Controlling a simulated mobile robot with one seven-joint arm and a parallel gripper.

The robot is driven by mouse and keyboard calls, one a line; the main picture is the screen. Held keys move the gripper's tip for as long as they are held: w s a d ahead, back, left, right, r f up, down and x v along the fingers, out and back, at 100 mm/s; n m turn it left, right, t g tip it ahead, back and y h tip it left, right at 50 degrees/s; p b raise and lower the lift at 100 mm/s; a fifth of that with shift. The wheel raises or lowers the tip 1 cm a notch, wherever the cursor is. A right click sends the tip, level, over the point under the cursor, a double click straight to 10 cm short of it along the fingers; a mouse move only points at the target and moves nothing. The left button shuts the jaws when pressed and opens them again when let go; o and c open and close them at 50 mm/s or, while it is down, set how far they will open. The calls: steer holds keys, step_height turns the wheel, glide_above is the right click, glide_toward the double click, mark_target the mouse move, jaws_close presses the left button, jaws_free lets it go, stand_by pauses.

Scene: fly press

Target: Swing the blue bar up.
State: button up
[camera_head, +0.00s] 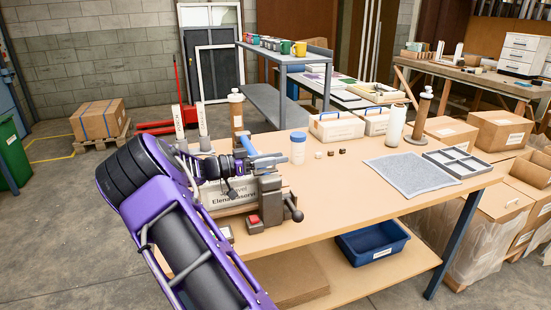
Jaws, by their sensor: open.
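The fly press (269,198) stands on the near left part of the wooden table, a dark grey body with a ball-ended part at its right. The blue bar (268,160) shows at the top of the press and slopes slightly. My purple and black arm comes in from the lower left and bends towards the press. My gripper (238,168) is open at the left end of the blue bar. Arm parts and the small image hide its fingertips, so I cannot tell whether they touch the bar.
Farther right on the table (345,193) are a grey cloth (412,174), a divided tray (458,162) and a white bottle (395,126). A blue bin (373,242) sits on the lower shelf. The table's middle is mostly clear.

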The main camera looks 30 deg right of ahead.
steer(key=shift+c, duration=0.2)
jaws_close()
stand_by(1.3)
